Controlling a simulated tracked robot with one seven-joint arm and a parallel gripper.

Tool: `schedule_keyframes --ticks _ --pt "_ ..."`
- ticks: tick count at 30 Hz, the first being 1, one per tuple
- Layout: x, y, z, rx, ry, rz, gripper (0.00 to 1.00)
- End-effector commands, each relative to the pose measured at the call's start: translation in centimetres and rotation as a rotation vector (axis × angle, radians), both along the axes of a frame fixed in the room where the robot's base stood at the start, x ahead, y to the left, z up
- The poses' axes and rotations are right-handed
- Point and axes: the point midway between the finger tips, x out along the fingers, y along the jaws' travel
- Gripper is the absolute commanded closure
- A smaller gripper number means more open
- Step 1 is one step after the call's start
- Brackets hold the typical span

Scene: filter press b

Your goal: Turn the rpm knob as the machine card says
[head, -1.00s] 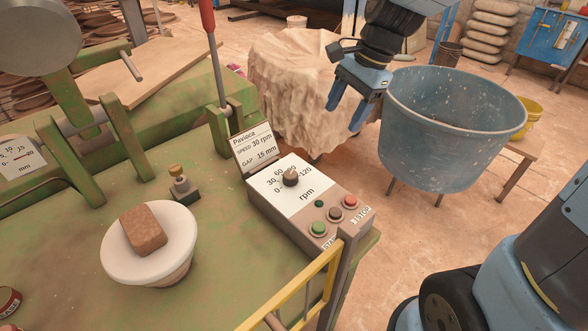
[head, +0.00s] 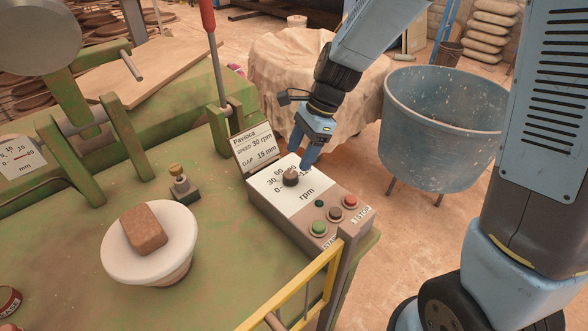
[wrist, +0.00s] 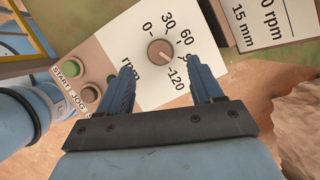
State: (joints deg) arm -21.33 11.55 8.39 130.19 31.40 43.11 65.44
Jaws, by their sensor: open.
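The rpm knob (head: 291,179) is a small dark round knob on the white dial plate of the control box, marked from 0 to 120. In the wrist view the knob (wrist: 160,51) shows a pale pointer line, which seems to point to the lower right, toward the high numbers. The machine card (head: 255,146) stands behind the dial and reads Pavioca, speed 30 rpm, gap 15 mm. My gripper (head: 302,158) is open and empty above the dial, its fingers pointing down. In the wrist view its fingertips (wrist: 160,65) are on either side of the knob, apparently not touching it.
Green, brown and red buttons (head: 334,215) sit in front of the dial. A yellow rail (head: 300,287) runs at the near edge. A big blue tub (head: 440,150) stands right.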

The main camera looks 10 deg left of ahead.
Motion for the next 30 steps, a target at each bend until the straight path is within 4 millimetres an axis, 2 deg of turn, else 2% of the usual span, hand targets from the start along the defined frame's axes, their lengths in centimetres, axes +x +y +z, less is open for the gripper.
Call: schedule_keyframes --ticks 3,10,15,23,30 --pt "-0.5 0.7 -2.0 -0.002 0.003 0.002 0.34" --pt "-1.0 1.6 -4.6 -0.001 0.002 0.001 0.34" --pt "-1.1 1.9 -5.3 0.0 0.0 0.001 0.34" --pt "-1.1 1.9 -5.4 -0.001 -0.001 0.0 0.34" --pt "-1.1 1.8 -5.4 0.0 -0.001 0.0 0.54"
